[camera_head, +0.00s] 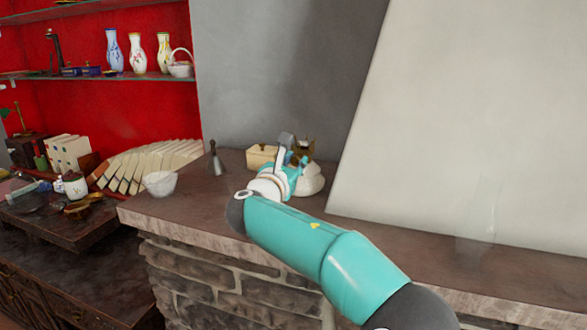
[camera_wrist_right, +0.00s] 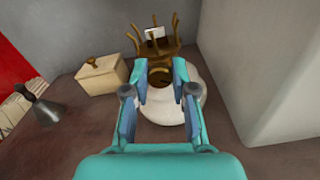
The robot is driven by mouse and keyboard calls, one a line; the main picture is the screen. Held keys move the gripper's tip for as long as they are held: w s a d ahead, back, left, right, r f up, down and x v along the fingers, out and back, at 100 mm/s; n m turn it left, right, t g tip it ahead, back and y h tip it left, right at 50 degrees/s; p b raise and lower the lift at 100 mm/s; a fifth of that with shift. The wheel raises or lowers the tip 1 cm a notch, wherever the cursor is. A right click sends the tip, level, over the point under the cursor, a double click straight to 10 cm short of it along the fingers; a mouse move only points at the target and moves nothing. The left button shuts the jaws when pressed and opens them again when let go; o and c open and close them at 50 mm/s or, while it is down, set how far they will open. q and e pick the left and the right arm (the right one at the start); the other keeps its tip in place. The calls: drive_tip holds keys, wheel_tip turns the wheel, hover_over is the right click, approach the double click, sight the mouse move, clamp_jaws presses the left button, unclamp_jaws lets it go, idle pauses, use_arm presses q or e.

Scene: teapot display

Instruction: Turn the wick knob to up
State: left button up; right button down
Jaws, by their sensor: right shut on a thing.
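A lamp or burner with a rounded white body (camera_head: 314,181) and a brass pronged top (camera_head: 305,146) stands on the stone ledge by the wall. In the right wrist view its white body (camera_wrist_right: 192,108) lies under my fingers, and the brass prongs (camera_wrist_right: 153,40) rise beyond them. My right gripper (camera_head: 296,162) reaches over the lamp. In the wrist view the right gripper (camera_wrist_right: 161,72) has its fingers on either side of a brass piece (camera_wrist_right: 160,76) at the lamp's neck, gripping it. I cannot make out the wick knob as a separate part, nor its setting. My left gripper is out of view.
A cream box (camera_wrist_right: 101,75) with a brass knob stands left of the lamp. A grey cone-shaped object (camera_head: 215,161) and a white bowl (camera_head: 160,184) stand further left on the ledge. A pale slanted wall (camera_head: 450,120) rises close on the right.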

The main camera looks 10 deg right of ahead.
drive_tip(key=m+b, duration=0.2)
drive_tip(key=m, duration=0.1)
drive_tip(key=shift+f, duration=0.15)
drive_tip(key=shift+m+b, duration=0.45)
drive_tip(key=shift+m, duration=0.35)
drive_tip(key=c, duration=1)
unclamp_jaws()
drive_tip(key=shift+d, duration=0.1)
drive_tip(key=shift+o, duration=0.2)
drive_tip(key=v, duration=1.2)
drive_tip(key=shift+w, duration=0.1)
